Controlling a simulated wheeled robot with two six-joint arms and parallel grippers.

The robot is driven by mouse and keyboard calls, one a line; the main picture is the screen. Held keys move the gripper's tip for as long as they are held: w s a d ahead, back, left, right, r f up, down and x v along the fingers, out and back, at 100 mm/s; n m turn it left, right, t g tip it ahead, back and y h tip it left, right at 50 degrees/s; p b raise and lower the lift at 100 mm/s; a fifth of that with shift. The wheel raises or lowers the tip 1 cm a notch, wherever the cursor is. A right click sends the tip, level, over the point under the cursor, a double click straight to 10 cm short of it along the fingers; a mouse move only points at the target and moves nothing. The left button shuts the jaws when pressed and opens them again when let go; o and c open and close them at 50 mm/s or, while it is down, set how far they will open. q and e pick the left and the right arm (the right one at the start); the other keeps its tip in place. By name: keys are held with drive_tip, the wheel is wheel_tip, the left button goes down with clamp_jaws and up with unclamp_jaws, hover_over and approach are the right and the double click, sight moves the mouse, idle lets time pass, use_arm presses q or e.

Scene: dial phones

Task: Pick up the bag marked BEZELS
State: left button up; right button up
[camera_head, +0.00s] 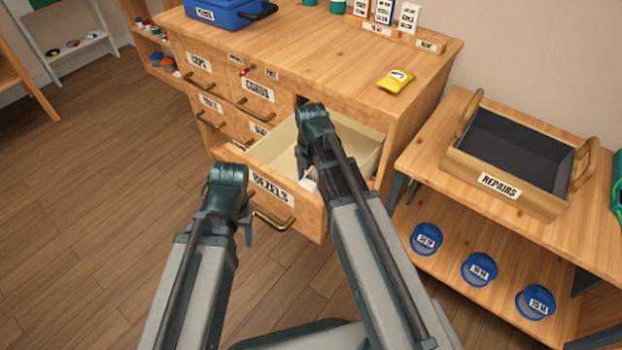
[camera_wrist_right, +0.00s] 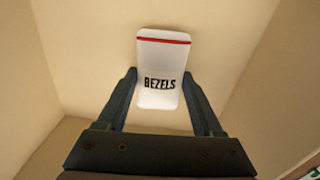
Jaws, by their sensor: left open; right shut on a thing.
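The white bag marked BEZELS (camera_wrist_right: 161,90), with a red strip along its top, is between the two fingers of my right gripper (camera_wrist_right: 160,78) in the right wrist view. The fingers touch its sides and the gripper is shut on it. They are inside the open drawer labelled BEZELS (camera_head: 272,188). In the head view my right arm hides most of this; a small white part of the bag (camera_head: 309,184) shows. My left gripper (camera_head: 249,236) is open and empty, just outside the drawer front near its brass handle (camera_head: 273,220).
The wooden cabinet (camera_head: 330,60) has other closed drawers at left. A yellow packet (camera_head: 396,80) lies on its top. A REPAIRS tray (camera_head: 500,185) stands on the bench at right, with blue round containers (camera_head: 479,268) on the shelf below. The drawer walls surround my right gripper.

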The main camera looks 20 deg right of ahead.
sight(311, 178)
drive_tip(key=shift+r, duration=0.15)
wheel_tip(311, 178, up, 18)
drive_tip(key=p, duration=1.8)
drive_tip(key=shift+f, duration=0.2)
